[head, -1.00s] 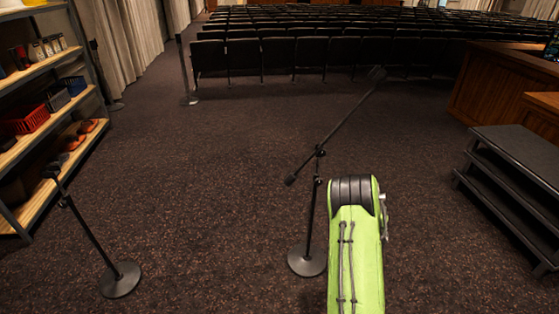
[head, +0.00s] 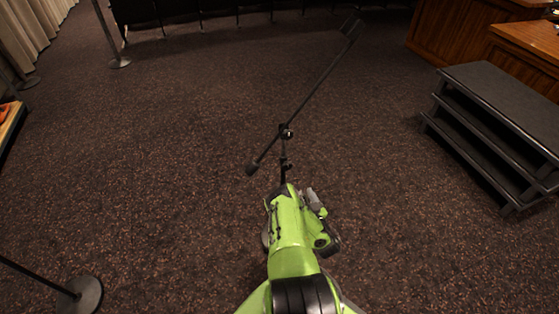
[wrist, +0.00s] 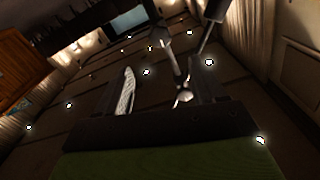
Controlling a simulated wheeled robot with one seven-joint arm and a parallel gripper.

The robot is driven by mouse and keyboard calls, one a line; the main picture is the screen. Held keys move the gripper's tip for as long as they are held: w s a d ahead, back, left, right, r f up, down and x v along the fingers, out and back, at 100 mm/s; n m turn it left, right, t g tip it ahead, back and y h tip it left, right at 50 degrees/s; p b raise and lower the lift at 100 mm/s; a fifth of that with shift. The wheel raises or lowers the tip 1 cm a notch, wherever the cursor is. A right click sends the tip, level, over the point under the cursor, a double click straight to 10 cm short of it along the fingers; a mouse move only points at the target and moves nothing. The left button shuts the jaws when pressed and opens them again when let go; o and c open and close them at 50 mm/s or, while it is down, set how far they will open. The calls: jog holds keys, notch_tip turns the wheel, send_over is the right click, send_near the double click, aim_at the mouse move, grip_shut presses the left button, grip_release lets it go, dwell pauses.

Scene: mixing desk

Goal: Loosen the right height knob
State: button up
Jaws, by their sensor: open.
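The right microphone stand (head: 284,150) stands ahead of my arm, with its tilted boom (head: 320,88) running up to the right. A small dark height knob (head: 286,166) shows on its upright, just above my green arm in the head view. The lower pole and most of the base are hidden behind the arm. In the wrist view, the dim stand (wrist: 176,62) rises beyond my gripper (wrist: 165,85), which is open. I see nothing held between its fingers. I cannot tell exactly how far the fingers are from the knob.
Another stand's round base (head: 82,294) lies at lower left. Black steps (head: 490,130) and a wooden desk (head: 465,35) are at the right. A post (head: 110,40) stands at the upper left. Carpet is clear on both sides of the right stand.

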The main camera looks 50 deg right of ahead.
aim_at(288, 168)
jog(key=b+x, duration=1.5)
jog(key=b, duration=0.1)
jog(key=shift+w+d+r, duration=0.1)
jog(key=shift+w, duration=0.1)
